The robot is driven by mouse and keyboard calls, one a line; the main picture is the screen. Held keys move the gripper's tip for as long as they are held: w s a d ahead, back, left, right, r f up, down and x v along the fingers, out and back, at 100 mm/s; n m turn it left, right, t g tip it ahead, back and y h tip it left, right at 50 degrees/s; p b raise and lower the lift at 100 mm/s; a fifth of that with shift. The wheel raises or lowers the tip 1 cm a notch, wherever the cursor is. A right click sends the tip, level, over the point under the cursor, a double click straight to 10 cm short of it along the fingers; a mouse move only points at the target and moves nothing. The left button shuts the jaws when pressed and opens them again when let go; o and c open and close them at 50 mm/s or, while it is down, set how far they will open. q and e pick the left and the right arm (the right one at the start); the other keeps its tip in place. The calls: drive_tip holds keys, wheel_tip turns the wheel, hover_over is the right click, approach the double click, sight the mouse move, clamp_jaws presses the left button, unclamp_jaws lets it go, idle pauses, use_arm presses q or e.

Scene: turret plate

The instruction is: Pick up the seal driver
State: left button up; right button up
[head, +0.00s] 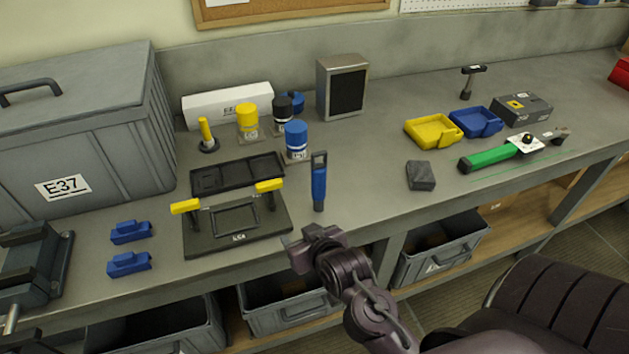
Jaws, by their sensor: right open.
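A tool with an upright yellow handle on a round dark disc base (208,146) stands at the back left of the bench, in front of a white box; by its shape it looks like the seal driver. My right gripper (312,238) is open and empty at the bench's front edge. It is well in front of and to the right of that tool, apart from it. My left gripper is not in view.
A black fixture with yellow clamps (236,222) lies left of my right gripper. Yellow, black and blue-capped bottles (297,138) stand behind it. A large grey case (85,125) fills the left.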

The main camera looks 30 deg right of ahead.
sight(317, 166)
drive_tip(key=d+r+m+t+h, duration=0.1)
drive_tip(key=d+r, duration=0.1)
drive_tip(key=w+d+r+m+t+h, duration=0.1)
drive_tip(key=d+r+t+h, duration=0.1)
drive_tip(key=r, duration=0.1)
drive_tip(key=w+d+r+m+t+h, duration=0.1)
drive_tip(key=d+r+t+h, duration=0.1)
drive_tip(key=d+r, duration=0.1)
drive_tip(key=shift+w, duration=0.25)
drive_tip(key=shift+w+d+r+h, duration=0.15)
drive_tip(key=shift+w+h, duration=0.05)
drive_tip(key=shift+h, duration=0.2)
drive_tip(key=p+x, duration=0.3)
drive_tip(key=x, duration=0.3)
drive_tip(key=shift+w+d+r, duration=0.1)
drive_tip(key=shift+w, duration=0.1)
drive_tip(key=shift+w+d+p, duration=0.1)
drive_tip(key=shift+w+p, duration=0.2)
drive_tip(key=shift+w, duration=0.05)
drive_tip(key=c, duration=1.2)
